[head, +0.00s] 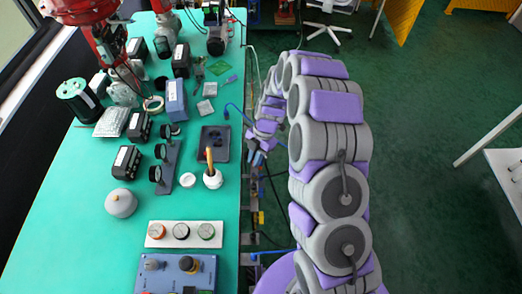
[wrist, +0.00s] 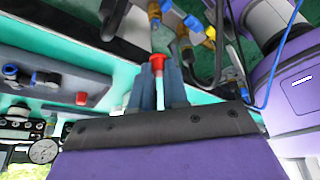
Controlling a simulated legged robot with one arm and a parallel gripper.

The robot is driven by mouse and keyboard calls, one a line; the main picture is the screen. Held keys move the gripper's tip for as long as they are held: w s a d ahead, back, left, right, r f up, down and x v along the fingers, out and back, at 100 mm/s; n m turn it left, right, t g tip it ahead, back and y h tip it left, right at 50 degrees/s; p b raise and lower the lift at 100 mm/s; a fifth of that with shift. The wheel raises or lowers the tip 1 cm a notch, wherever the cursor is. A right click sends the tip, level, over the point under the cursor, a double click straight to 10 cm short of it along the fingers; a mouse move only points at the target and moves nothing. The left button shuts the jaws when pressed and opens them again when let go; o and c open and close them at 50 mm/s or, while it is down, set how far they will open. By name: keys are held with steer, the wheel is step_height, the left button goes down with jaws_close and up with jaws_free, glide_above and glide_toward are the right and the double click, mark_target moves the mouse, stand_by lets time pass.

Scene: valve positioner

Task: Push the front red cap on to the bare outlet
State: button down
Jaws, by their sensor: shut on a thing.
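In the wrist view my gripper (wrist: 159,76) has its two blue-grey fingers close together. A small red cap (wrist: 158,62) shows between the fingertips, and the fingers are shut on it. Brass fittings (wrist: 191,22) lie just beyond the fingertips, near the top of the view. I cannot tell which of them is the bare outlet. The held cap appears apart from them. In the head view my gripper (head: 257,158) is beside the bench's right edge; the cap is too small to see there.
The green bench (head: 95,225) carries black boxes, a dark tray (head: 223,145), and a button panel (head: 184,234). Blue and dark hoses (wrist: 275,80) run close to the right of my fingers. Brass fittings hang along the bench side. Open floor lies to the right.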

mark_target(254, 174)
steer(key=shift+s+a+f+n, duration=0.15)
steer(key=shift+a+f+n, duration=0.2)
steer(key=shift+f+n, duration=0.15)
steer(key=shift+d+f, duration=0.15)
steer(key=shift+f, duration=2.3)
steer(key=shift+f+b, duration=0.2)
steer(key=shift+b, duration=1.35)
steer(key=shift+f, duration=0.5)
steer(key=c, duration=1.1)
jaws_free()
steer(key=shift+o, duration=0.2)
steer(key=shift+r, duration=0.1)
steer(key=p+v, duration=0.3)
steer(key=v, duration=1.4)
steer(key=shift+w+p, duration=0.3)
steer(key=shift+p, duration=0.05)
